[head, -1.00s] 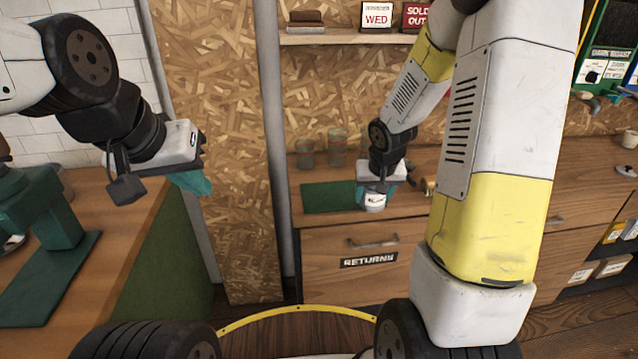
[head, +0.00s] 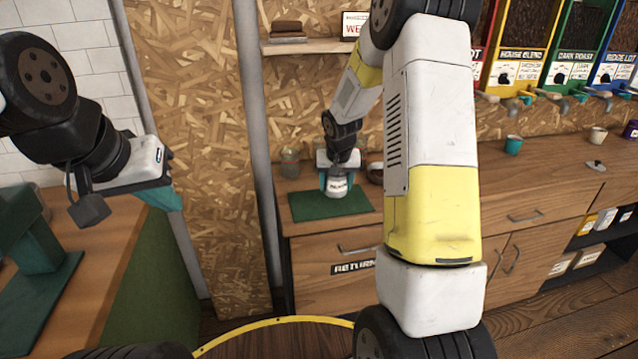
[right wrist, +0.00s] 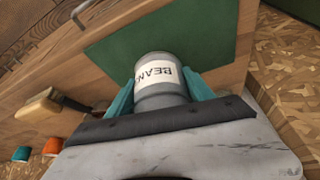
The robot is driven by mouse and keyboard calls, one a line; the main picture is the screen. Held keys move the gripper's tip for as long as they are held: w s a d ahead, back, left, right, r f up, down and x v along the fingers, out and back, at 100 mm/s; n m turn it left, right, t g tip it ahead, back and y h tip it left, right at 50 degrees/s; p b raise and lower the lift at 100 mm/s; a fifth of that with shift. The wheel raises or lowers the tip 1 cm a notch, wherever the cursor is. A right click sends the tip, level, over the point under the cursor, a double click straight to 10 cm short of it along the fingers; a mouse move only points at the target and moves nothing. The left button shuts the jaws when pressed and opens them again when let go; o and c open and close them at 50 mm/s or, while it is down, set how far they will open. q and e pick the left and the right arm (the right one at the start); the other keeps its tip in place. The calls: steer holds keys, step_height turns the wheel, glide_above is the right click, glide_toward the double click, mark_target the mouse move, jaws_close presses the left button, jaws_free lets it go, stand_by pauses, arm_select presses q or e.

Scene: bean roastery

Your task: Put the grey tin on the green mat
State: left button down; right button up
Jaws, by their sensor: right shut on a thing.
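The grey tin (head: 338,188) has a white label and is held upright in my right gripper (head: 337,185). In the right wrist view the tin (right wrist: 160,92), its label reading "BEAN", is between the teal fingers of my right gripper (right wrist: 160,98), which is shut on it. The green mat (head: 310,208) lies on the counter, with the tin in front of its right part in the head view. I cannot tell whether the tin touches it. The mat (right wrist: 205,40) also shows beyond the tin in the right wrist view. My left gripper (head: 168,197) is far left, away from the mat; its opening is unclear.
A glass-like container (head: 290,163) stands behind the mat; another brown item (head: 375,173) is right of my gripper. A teal cup (head: 513,144) and white cup (head: 598,135) stand further right. A wooden-handled tool (right wrist: 45,105) lies near the mat's side.

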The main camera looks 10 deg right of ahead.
steer(key=shift+w+a, duration=0.6)
steer(key=shift+a, duration=0.1)
steer(key=shift+f, duration=1.8)
steer(key=shift+f, duration=0.15)
steer(key=o, duration=1.7)
